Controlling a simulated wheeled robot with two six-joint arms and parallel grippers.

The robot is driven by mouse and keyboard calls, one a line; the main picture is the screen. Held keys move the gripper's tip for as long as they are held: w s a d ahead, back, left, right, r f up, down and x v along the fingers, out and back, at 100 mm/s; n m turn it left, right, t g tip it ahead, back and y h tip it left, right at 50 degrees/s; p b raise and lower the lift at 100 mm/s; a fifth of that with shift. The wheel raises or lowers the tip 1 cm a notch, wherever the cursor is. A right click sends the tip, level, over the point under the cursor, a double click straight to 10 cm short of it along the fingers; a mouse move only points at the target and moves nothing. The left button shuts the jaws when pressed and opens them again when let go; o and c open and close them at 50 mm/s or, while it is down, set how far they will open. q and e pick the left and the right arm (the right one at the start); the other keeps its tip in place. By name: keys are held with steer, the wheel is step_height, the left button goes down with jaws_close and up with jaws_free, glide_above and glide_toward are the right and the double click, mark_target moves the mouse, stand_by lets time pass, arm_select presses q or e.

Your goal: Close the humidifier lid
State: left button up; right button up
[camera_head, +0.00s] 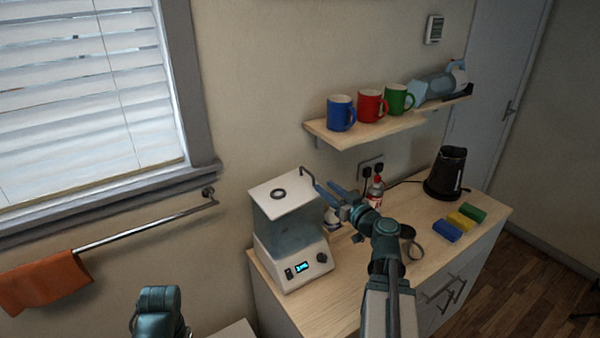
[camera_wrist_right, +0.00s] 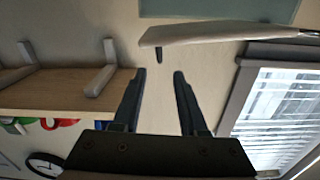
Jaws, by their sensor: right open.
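The humidifier (camera_head: 303,272) stands on the counter's left part, with a white base, a lit blue display and a grey see-through tank (camera_head: 290,232). Its white lid (camera_head: 284,194), with a dark ring on top, is above the tank; I cannot tell how far it is raised. In the right wrist view the lid (camera_wrist_right: 215,34) is a pale slab beyond the fingertips, with a small dark peg below it. My right gripper (camera_head: 322,185) is open and empty beside the lid's right edge. It shows in the wrist view (camera_wrist_right: 159,73). My left gripper is out of view.
A shelf (camera_head: 365,131) with blue, red and green mugs is above the counter (camera_head: 340,285). A red-labelled bottle (camera_head: 375,190) is behind my right arm. A towel rail (camera_head: 145,227) is at the left.

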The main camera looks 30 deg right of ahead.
mark_target(302, 167)
steer(key=shift+r, duration=0.1)
steer(key=w, duration=0.9)
steer(key=w+a, duration=0.1)
steer(key=w, duration=0.3)
steer(key=shift+w, duration=0.35)
jaws_close()
stand_by(0.9)
